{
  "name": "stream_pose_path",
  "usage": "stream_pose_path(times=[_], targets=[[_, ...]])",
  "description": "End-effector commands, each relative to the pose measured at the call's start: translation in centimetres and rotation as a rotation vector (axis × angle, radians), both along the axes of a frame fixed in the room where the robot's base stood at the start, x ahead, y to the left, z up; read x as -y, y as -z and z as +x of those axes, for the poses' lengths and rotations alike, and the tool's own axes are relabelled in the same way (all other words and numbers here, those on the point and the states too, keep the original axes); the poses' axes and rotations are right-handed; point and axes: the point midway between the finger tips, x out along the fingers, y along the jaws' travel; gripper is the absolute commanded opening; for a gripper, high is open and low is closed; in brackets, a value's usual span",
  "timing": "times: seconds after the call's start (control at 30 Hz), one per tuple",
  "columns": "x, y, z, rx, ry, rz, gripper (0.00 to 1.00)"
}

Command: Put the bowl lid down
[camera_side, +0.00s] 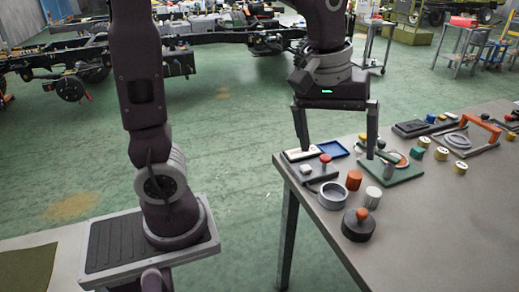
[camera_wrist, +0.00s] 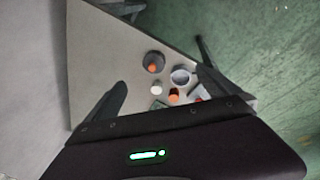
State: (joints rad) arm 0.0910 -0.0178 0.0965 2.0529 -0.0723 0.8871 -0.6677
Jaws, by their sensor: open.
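The bowl lid, a dark round disc with an orange knob, lies flat on the grey table near its front edge in the side view (camera_side: 357,232). It also shows in the wrist view (camera_wrist: 150,65). An open grey bowl (camera_side: 333,195) sits just behind the lid, apart from it; it shows in the wrist view (camera_wrist: 181,76) too. My gripper (camera_side: 338,150) is open and empty, with its fingers pointing down above the far left part of the table. The lid is in front of it in the side view.
An orange cylinder (camera_side: 354,180) and a grey-white cylinder (camera_side: 374,195) stand close to the bowl and lid. A red-knobbed block (camera_side: 325,165), a blue tray (camera_side: 334,149) and a green board (camera_side: 400,172) are behind. The table's right front (camera_side: 450,230) is bare.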

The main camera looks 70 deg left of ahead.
Motion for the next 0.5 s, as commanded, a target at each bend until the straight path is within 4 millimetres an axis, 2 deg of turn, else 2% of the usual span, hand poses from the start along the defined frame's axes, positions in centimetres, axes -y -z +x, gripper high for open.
stream_pose_path(times=[0.03,0.1,0.2,0.33,0.5], targets=[[-0.3,-1.8,-3.3,0.067,0.114,0.028,1.00],[-0.5,-2.7,-7.6,0.143,0.287,0.093,1.00],[-0.9,-2.6,-12.2,0.223,0.485,0.193,1.00],[-1.1,-1.7,-15.2,0.271,0.625,0.282,1.00],[-1.2,-1.4,-15.9,0.279,0.662,0.305,1.00]])
